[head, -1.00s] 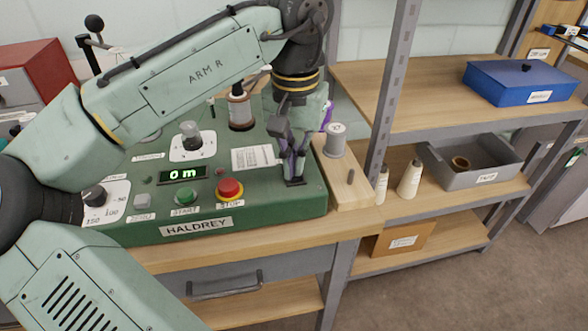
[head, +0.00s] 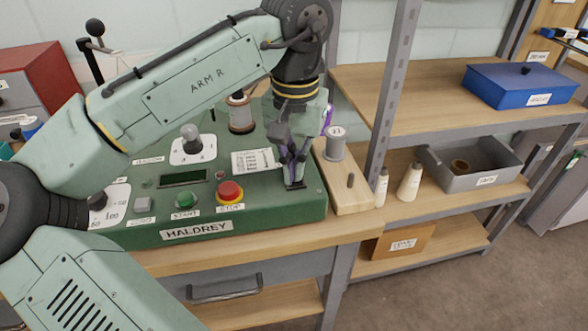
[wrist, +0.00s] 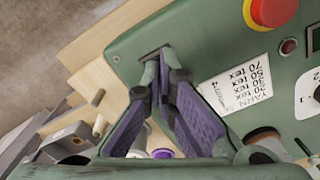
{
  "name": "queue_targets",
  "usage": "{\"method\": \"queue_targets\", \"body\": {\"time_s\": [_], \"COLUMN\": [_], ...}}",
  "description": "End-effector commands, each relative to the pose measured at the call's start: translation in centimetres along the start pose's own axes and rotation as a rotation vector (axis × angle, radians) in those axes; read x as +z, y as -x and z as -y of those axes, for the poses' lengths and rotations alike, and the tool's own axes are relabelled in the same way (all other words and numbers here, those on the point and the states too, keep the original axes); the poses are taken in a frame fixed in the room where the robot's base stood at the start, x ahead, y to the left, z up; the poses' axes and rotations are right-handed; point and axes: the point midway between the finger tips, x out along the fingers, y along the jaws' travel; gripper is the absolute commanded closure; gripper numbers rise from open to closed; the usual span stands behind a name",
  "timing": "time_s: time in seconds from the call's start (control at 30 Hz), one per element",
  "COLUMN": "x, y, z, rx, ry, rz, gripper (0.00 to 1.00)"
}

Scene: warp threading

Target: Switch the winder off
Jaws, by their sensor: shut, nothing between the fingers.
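The winder (head: 240,215) is a green console labelled HALDREY on the bench. Its display (head: 183,178) is dark. The red STOP button (head: 230,191) and green START button (head: 186,202) sit on its front. The stop button also shows at the top of the wrist view (wrist: 270,10). My gripper (head: 294,183) points down at the console's right front corner, fingers shut and empty. In the wrist view my gripper (wrist: 158,62) has its tips at a dark slot (wrist: 150,54) in the green top. The tips hide the switch there, if any.
A yarn card (head: 252,162) lies on the console left of my gripper. A wooden board (head: 348,190) with a grey spool (head: 335,145) and a peg stands just right. A shelf post (head: 388,100) rises beyond it. Shelves hold cones, a grey bin (head: 490,178) and a blue box (head: 520,82).

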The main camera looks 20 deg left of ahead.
Motion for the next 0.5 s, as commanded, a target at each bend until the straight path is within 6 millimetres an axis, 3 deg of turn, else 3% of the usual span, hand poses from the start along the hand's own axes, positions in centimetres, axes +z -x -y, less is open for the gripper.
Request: {"method": "queue_targets", "body": {"time_s": [0.5], "x": [0.0], "y": [4.6], "z": [0.0], "rx": [0.0], "ry": [0.0], "rz": [-0.002], "gripper": [1.0]}}
